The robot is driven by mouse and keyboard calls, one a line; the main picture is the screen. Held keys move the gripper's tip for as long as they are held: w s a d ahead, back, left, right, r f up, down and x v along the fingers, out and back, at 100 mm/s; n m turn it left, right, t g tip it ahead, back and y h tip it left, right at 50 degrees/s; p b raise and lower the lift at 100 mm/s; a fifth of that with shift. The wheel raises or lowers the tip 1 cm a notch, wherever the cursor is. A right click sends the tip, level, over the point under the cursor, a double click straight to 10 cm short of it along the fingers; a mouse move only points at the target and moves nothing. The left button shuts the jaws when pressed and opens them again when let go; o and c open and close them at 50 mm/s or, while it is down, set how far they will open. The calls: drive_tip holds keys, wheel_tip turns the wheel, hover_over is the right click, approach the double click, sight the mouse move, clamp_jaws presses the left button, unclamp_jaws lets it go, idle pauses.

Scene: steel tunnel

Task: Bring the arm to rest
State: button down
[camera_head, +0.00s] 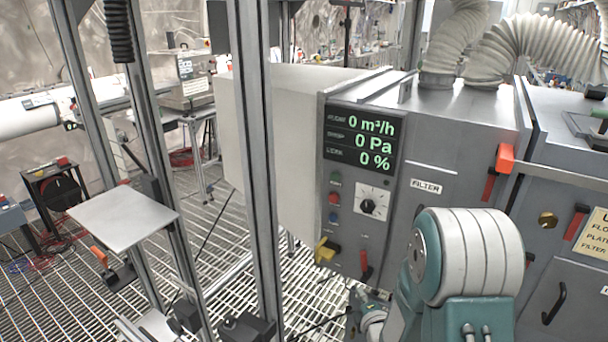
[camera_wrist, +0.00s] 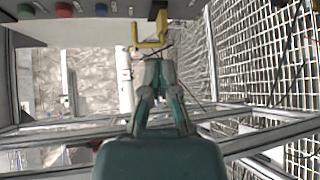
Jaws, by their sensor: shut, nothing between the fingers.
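My gripper (camera_wrist: 159,66) is shut and empty in the wrist view, its teal and grey fingers pointing toward the top of the picture. A yellow handle (camera_wrist: 151,44) shows just beyond the fingertips there; I cannot tell the exact gap. In the head view my arm, a white and teal joint, rises at the lower right in front of the grey filter cabinet (camera_head: 455,135). The same yellow handle (camera_head: 325,251) is low on the cabinet's control panel, left of the arm. The fingers are not clearly visible in the head view.
The panel display (camera_head: 360,138) reads 0 m³/h, 0 Pa and 0 %. Below it are a dial (camera_head: 369,203), coloured buttons and a red-handled switch (camera_head: 365,264). A metal frame post (camera_head: 258,160) stands left of the cabinet. Open grating floor (camera_head: 225,245) lies behind the posts.

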drive_tip(key=s+r+m+g+h, duration=0.2)
drive_tip(key=s+r+m+g, duration=0.4)
drive_tip(key=r+m, duration=0.6)
drive_tip(key=s+a+r+m+g, duration=0.1)
drive_tip(key=s+r+m, duration=0.3)
drive_tip(key=s, duration=0.6)
drive_tip(key=s+a+r+m+g, duration=0.2)
drive_tip(key=s+r+m+g, duration=0.1)
drive_tip(key=s, duration=0.8)
drive_tip(key=shift+r+m+y, duration=0.3)
drive_tip(key=shift+r+m, duration=0.2)
drive_tip(key=shift+m, duration=0.4)
